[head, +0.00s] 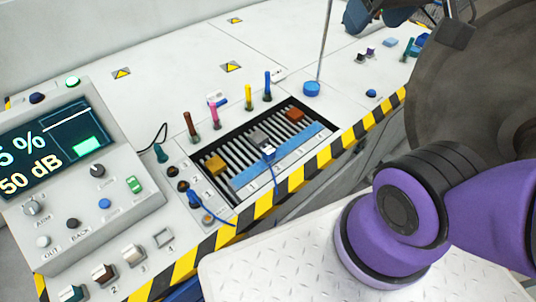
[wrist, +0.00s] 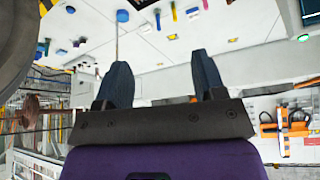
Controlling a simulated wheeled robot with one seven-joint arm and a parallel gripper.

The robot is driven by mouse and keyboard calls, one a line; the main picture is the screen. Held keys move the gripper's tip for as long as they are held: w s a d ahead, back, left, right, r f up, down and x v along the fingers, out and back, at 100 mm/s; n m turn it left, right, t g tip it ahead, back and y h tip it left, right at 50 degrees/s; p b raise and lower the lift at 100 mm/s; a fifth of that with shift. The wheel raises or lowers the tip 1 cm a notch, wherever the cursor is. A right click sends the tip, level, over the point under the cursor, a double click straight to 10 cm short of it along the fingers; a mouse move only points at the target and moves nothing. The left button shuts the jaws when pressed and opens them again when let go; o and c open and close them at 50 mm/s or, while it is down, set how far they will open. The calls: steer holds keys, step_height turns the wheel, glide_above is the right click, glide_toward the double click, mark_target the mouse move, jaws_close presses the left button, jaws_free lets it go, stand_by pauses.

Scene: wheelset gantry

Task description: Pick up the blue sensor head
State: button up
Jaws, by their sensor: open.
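A small blue-and-white piece with a blue cable (head: 268,152), which looks like the blue sensor head, sits on the blue strip (head: 300,148) along the front of a slatted recess in the console. Another blue piece with a cable (head: 193,199) is left of the recess, so I cannot be sure which is the sensor head. My gripper is partly visible at the top of the head view (head: 368,16), well up and right of both. In the wrist view, my gripper (wrist: 158,70) has its two dark fingers apart with nothing between them.
A brown block (head: 295,114) and a yellow block (head: 215,165) lie at the recess. Several coloured pegs stand behind it. A thin rod rises from a blue round base (head: 311,89). A display panel (head: 75,170) stands left. My arm covers the right side.

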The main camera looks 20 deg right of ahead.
steer(key=shift+o, duration=0.4)
steer(key=n+g, duration=0.4)
steer(key=g, duration=0.1)
glide_above(270, 150)
steer(key=f, duration=4.1)
steer(key=shift+s+d, duration=0.15)
steer(key=shift+d, duration=0.2)
step_height(270, 150, down, 6)
steer(key=shift+r, duration=0.2)
steer(key=shift+a+f, duration=0.2)
steer(key=shift+f, duration=1.15)
steer(key=shift+a+f, duration=0.15)
steer(key=shift+f, duration=1.15)
